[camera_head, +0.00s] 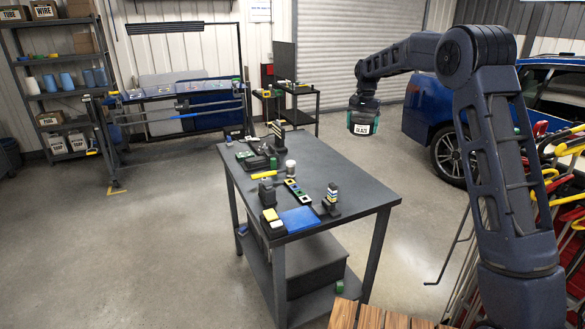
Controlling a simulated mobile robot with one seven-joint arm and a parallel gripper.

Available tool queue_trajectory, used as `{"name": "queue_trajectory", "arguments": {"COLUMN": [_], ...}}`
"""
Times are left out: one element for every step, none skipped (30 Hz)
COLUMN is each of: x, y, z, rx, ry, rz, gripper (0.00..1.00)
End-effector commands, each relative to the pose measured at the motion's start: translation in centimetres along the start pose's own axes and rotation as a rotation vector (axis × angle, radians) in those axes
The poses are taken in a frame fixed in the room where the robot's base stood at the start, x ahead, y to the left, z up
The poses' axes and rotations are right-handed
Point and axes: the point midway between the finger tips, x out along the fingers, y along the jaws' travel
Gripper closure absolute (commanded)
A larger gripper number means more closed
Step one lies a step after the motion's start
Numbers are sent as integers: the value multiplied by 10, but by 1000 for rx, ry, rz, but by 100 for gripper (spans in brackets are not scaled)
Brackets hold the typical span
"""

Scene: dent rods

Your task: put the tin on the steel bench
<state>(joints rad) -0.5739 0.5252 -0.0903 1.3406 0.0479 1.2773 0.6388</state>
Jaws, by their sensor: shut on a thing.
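My arm reaches in from the right, and my gripper (363,107) points down at its end. It is shut on a small dark green tin (362,126) with a white label that seems to read GLAZE. The tin hangs upright in the air, beyond the right back side of the dark grey steel bench (345,190) in the picture, apart from its top. The fingertips are too small and dark to make out.
Tools, small blocks and a blue cloth-like sheet (302,219) crowd the bench's left and middle. Its right part is bare. A dark cart (303,90) and a blue-topped workbench (172,93) stand behind. A blue vehicle (427,105) is at right.

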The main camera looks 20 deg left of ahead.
Motion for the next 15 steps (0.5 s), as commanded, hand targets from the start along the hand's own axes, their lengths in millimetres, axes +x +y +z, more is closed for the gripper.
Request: {"name": "queue_trajectory", "arguments": {"x": [7,11,16,19,23,27,30,33,37,39,40,43,44,45,47], "y": [-20,-30,-43,-53,-62,-73,-81,-88,-96,-102,-107,-112,-116,-118,-122], "z": [12,19,28,35,42,49,56,61,68,72,77,81,84,87,90], "rx": [-25,-38,-55,-66,-78,-91,-101,-110,-120,-127,-134,-141,-145,-149,-153], "ry": [-2,-2,-1,-1,0,0,0,-1,0,0,0,1,1,1,1], "rz": [1,2,1,1,1,1,1,2,2,2,1,1,0,0,0], "gripper": [46,46,46,46,46,46,46,46,46,46,46,46,46,46,46]}}
